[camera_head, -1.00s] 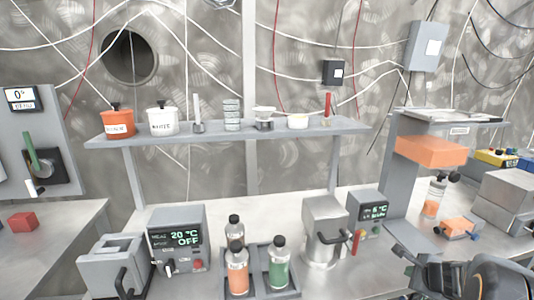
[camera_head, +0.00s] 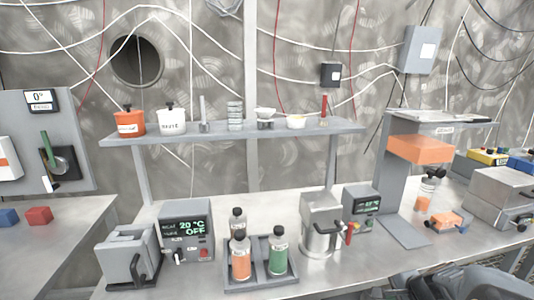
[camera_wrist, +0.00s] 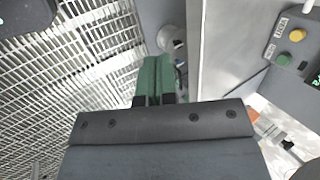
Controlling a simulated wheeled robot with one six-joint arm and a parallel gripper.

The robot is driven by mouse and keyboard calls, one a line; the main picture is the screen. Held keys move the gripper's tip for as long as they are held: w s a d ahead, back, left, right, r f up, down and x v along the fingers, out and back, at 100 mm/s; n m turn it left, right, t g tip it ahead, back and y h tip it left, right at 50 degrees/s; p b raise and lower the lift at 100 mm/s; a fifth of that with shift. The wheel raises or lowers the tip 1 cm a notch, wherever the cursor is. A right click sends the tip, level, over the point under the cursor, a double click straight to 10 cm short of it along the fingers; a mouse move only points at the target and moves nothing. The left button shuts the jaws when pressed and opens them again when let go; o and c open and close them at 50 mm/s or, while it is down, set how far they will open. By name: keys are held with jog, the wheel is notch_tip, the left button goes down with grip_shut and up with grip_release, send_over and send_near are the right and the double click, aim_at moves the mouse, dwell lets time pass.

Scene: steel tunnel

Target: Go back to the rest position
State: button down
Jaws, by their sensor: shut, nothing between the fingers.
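In the wrist view, my gripper (camera_wrist: 156,80) shows with its two green fingers side by side, shut and empty. It hangs above a floor grating (camera_wrist: 70,85), beside the edge of a steel bench top. In the head view, only dark parts of my arm show along the bottom right edge, in front of the bench (camera_head: 350,275). My fingertips cannot be made out there.
The bench holds a bottle rack (camera_head: 262,284) with several bottles, a heater unit (camera_head: 187,233), a steel pot (camera_head: 320,225) and a grey stand (camera_head: 403,190). A shelf (camera_head: 250,134) carries pots and small vessels. A control panel (camera_wrist: 290,45) lies right in the wrist view.

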jog(key=s+a+r+n+g+h+p, duration=0.1)
jog(key=s+a+r+n+p, duration=0.3)
jog(key=a+r+n, duration=0.4)
jog(key=s+a+r+n+g+h+p, duration=0.1)
jog(key=s+a+r+n+p, duration=0.4)
jog(key=r, duration=0.5)
jog(key=a+n+p, duration=0.1)
jog(key=a+n, duration=0.1)
jog(key=a, duration=0.1)
jog(key=shift+s+a+n+p, duration=0.25)
jog(key=shift+s+n+p, duration=0.05)
jog(key=shift+n, duration=0.1)
